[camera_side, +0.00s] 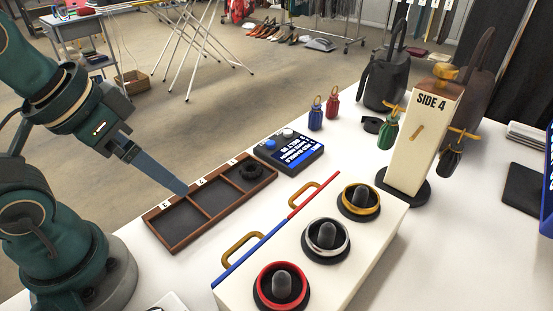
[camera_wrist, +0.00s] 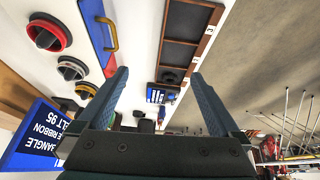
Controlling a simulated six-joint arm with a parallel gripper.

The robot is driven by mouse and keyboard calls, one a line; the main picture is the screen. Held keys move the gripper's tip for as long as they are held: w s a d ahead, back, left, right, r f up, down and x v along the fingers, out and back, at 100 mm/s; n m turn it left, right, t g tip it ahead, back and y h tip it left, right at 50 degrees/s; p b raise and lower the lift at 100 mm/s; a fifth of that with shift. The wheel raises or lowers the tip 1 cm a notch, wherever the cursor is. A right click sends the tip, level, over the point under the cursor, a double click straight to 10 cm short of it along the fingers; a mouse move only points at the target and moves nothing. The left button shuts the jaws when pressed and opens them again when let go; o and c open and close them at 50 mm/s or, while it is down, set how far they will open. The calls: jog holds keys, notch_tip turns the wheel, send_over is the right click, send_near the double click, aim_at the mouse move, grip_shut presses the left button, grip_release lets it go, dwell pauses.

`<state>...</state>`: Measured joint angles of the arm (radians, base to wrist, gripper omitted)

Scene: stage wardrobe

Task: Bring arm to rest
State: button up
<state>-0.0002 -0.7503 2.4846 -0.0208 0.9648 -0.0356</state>
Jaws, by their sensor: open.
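My gripper (camera_side: 186,192) reaches down and right from my green arm in the side view, its tip appearing over or near the divided tray. In the wrist view my gripper (camera_wrist: 160,80) has its two blue-grey fingers spread wide with nothing between them. The brown wooden tray (camera_side: 172,241) has three compartments labelled 1, 2 and 3. The tray (camera_wrist: 188,68) also shows upside down in the wrist view.
A white box (camera_side: 372,247) carries red, silver and gold ringed knobs and two handles. A small display (camera_side: 290,152) stands behind the tray. A cream post (camera_side: 424,140) marked SIDE 4 has tassels hanging on it. Red and blue tassels (camera_side: 316,117) and a dark bag (camera_side: 383,82) stand at the back.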

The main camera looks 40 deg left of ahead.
jog(key=w+a+f+n+g+h, duration=0.3)
jog(key=a+n+h, duration=0.35)
jog(key=n, duration=0.25)
jog(key=w+a+f+n+g+h, duration=0.25)
jog(key=a+n+h, duration=0.25)
jog(key=n+h, duration=0.25)
jog(key=shift+n+t+y, duration=0.25)
jog(key=shift+n+y, duration=0.05)
jog(key=shift+n, duration=0.15)
jog(key=x, duration=1)
